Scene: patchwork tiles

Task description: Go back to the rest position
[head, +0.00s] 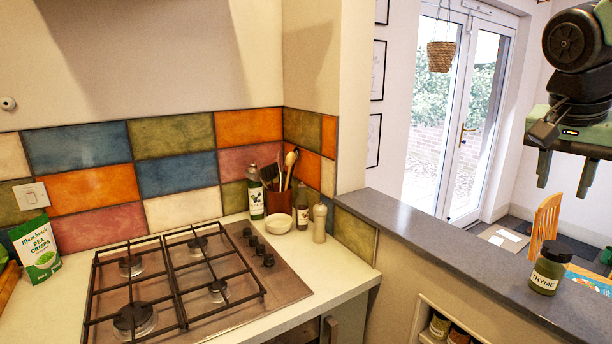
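My gripper (566,170) hangs at the upper right of the head view, pointing down. Its two dark fingers are spread apart with nothing between them. It is high above the grey ledge (440,238), and part of my arm shows above it. A thyme jar (546,272) with a dark lid stands upright on the right part of the ledge, below the gripper and apart from it.
A gas hob (168,285) fills much of the counter at left. A bottle (256,196), a utensil pot (279,202), a white bowl (278,223) and a pepper mill (319,224) stand in the corner. A green pouch (37,250) is at far left. The ledge's middle is clear.

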